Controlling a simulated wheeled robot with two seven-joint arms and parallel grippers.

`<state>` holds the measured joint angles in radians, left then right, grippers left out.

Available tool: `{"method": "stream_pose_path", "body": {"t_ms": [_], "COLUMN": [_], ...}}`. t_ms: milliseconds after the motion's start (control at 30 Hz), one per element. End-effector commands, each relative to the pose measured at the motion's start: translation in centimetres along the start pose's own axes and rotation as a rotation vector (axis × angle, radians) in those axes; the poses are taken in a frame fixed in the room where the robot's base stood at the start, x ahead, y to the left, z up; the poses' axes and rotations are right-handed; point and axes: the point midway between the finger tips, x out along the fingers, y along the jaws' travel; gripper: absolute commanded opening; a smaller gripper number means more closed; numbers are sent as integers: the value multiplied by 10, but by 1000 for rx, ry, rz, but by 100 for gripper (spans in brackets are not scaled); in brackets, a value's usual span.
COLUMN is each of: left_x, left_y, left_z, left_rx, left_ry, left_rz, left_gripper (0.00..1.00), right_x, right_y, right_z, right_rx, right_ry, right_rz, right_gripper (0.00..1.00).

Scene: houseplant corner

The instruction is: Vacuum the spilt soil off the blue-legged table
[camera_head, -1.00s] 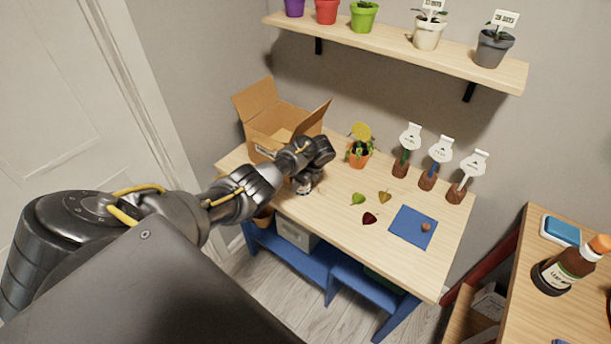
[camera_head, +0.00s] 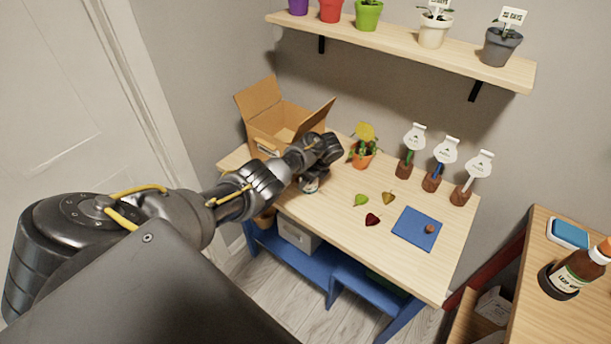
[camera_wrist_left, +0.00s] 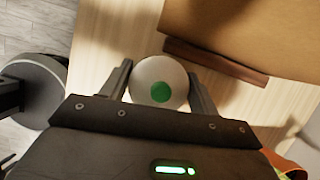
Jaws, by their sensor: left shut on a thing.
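The blue-legged table (camera_head: 332,222) has a pale wooden top and stands in the middle of the head view. My left gripper (camera_head: 314,172) is low over its left part, in front of the cardboard box. In the left wrist view the gripper (camera_wrist_left: 160,88) is shut on a round white thing with a green disc on top (camera_wrist_left: 143,76), which looks like a small tabletop vacuum. In the head view only its lower white and dark part (camera_head: 311,187) shows below the gripper. I cannot make out spilt soil on the tabletop. My right gripper is not in view.
An open cardboard box (camera_head: 268,115) stands behind the gripper. An orange pot (camera_head: 362,161), three labelled brown holders (camera_head: 432,182), loose leaves (camera_head: 373,219) and a blue mat (camera_head: 416,229) occupy the table. A second table (camera_head: 530,285) with a brown bottle (camera_head: 577,270) is at right.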

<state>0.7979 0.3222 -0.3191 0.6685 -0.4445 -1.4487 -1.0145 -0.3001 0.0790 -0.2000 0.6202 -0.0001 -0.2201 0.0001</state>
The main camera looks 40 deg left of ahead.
Motion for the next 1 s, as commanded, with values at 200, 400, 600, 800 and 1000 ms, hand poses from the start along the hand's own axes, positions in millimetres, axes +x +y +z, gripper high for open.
{"method": "stream_pose_path", "body": {"t_ms": [200, 400, 600, 800, 1000], "left_x": [-9, -9, -14, -22, -26], "left_y": [2, 3, 4, 6, 7], "left_z": [-23, -25, -33, -49, -58], "left_rx": [10, 8, 9, 9, 7], "left_ry": [4, 4, 5, 5, 4], "left_rz": [0, 0, 0, 0, 0], "left_gripper": [40, 40, 40, 40, 40], "right_x": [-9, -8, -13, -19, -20], "right_y": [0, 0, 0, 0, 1], "right_z": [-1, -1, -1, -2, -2], "right_rx": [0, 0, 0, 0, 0], "right_ry": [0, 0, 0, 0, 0], "right_rz": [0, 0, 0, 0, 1], "right_gripper": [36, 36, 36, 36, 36]}}
